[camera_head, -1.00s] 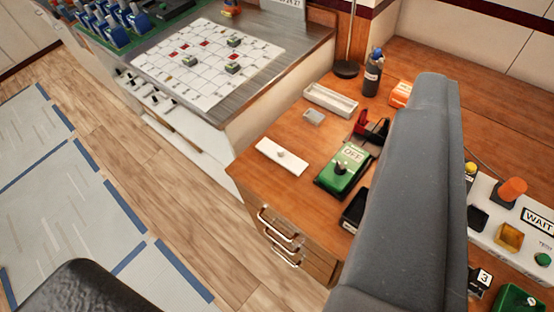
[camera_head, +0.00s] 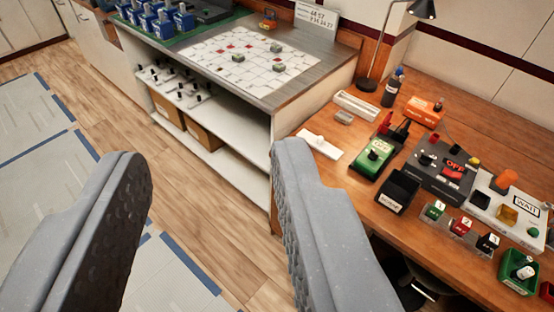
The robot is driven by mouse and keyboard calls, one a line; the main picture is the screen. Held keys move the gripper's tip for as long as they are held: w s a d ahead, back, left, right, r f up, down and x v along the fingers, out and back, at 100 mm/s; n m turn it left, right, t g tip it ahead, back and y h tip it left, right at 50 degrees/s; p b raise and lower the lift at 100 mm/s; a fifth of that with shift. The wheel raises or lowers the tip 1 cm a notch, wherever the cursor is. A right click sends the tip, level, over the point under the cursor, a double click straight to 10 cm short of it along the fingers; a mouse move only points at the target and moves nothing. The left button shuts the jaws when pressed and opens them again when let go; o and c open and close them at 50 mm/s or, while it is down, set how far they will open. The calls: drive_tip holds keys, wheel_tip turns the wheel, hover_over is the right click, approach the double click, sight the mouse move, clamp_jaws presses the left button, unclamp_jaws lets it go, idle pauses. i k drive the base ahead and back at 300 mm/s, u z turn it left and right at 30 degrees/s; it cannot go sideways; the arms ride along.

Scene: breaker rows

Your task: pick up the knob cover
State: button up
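My gripper (camera_head: 210,160) is open and empty, its two grey fingers wide apart over the floor, left of the wooden desk. No part is clearly marked as the knob cover, and I cannot tell which it is. A green OFF box with a knob (camera_head: 374,155) sits on the desk, right of my right finger. A black open-looking box (camera_head: 397,191) lies just in front of it.
The wooden desk (camera_head: 450,228) also holds a dark switch box (camera_head: 440,168), a white WAIT panel (camera_head: 500,205), an orange box (camera_head: 424,111), a bottle (camera_head: 393,86) and a lamp (camera_head: 424,10). A metal-topped bench (camera_head: 318,78) with a white grid stands behind. The floor at left is clear.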

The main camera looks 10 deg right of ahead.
sight(317, 143)
drive_tip(key=u, duration=0.3)
drive_tip(key=k, duration=0.45)
drive_tip(key=u, duration=0.65)
drive_tip(key=i, duration=2.25)
drive_tip(key=z, duration=1.2)
drive_tip(key=i, duration=0.55)
drive_tip(key=z, duration=0.35)
